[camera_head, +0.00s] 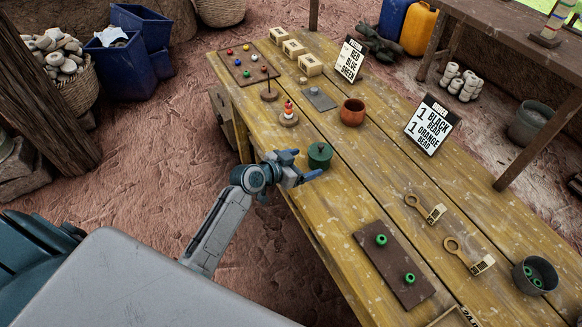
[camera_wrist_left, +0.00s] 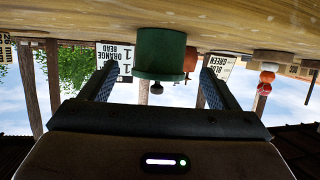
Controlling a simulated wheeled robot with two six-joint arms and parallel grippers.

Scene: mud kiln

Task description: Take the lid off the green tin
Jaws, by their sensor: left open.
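The green tin (camera_head: 320,160) stands upright near the left edge of the wooden table. Its lid (camera_head: 320,149) is on, with a small knob. In the left wrist view, which is upside down, the tin (camera_wrist_left: 162,48) hangs from the table at the top, with the dark lid knob (camera_wrist_left: 157,88) pointing down. My left gripper (camera_head: 304,167) is open and empty, just in front of the tin in the head view. In the left wrist view the tin lies between the lines of its two fingers. I cannot tell whether they reach around it. My right gripper is out of view.
Behind the tin are an orange pot (camera_head: 352,112), a grey plate (camera_head: 319,99) and a bead stand (camera_head: 288,114). A brown board (camera_head: 394,265) with green beads lies nearer. The table between board and tin is clear.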

